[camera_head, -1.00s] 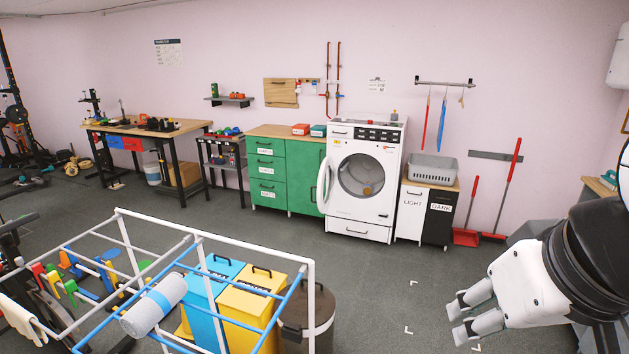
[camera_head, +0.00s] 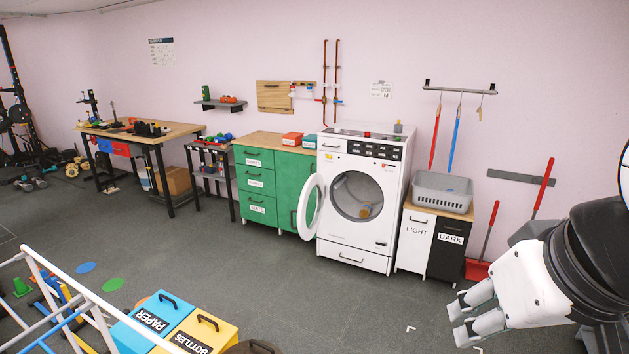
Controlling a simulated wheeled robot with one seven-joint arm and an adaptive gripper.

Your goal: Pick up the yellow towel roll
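I cannot make out a clear yellow towel roll. A small orange-tan item (camera_head: 364,211) shows inside the drum of the white washing machine (camera_head: 352,247), too small to identify. The machine's round door (camera_head: 309,207) stands open to the left. My gripper (camera_head: 459,322) is at the lower right, with its two fingers apart and nothing seen between them. It is well in front of the machine.
Blue (camera_head: 146,319) and yellow (camera_head: 203,336) bins and a white frame (camera_head: 73,290) stand at the lower left. A grey basket (camera_head: 443,192) sits on the light/dark cabinet (camera_head: 416,240). Grey floor (camera_head: 330,305) before the machine is clear.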

